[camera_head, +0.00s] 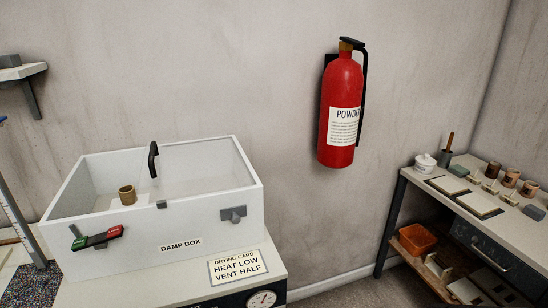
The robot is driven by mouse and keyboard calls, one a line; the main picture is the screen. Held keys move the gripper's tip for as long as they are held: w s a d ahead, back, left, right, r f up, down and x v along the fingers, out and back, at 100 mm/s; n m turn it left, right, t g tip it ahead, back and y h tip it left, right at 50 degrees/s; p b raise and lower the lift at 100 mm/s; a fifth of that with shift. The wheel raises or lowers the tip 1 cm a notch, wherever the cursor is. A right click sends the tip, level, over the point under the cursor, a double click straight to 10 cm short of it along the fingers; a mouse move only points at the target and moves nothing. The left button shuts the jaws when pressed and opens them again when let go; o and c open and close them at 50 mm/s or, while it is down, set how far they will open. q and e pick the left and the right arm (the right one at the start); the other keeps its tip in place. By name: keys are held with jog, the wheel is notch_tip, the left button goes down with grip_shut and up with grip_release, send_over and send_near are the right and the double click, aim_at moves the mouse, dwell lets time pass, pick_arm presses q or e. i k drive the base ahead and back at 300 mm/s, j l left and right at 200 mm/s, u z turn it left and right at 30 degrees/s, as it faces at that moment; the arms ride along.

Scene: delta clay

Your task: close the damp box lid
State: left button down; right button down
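The damp box (180,226) is a white box on a cabinet at the lower left, with "DAMP BOX" on its front. Its inside shows from above, with a brown pot (127,195) in it. A black handle (153,160) shows over the middle of the box, perhaps on a clear lid; I cannot tell the lid's outline or angle. A small grey catch (161,204) is on the front rim, and a grey bracket (233,213) is on the front wall. Neither of my grippers is in view.
A red and green marked slider (97,238) is at the box's front left. A drying card (238,266) and a dial (262,300) are below. A red extinguisher (341,110) hangs on the wall. A workbench (470,210) with pots and tiles stands at right.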

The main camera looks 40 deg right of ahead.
aim_at(153, 151)
jog(key=i+l, duration=0.1)
jog(key=l, duration=0.8)
jog(key=i+l, duration=0.1)
jog(key=l, duration=0.15)
jog(key=i+l, duration=0.1)
jog(key=l, duration=0.15)
jog(key=i+j, duration=0.1)
jog(key=j, duration=0.1)
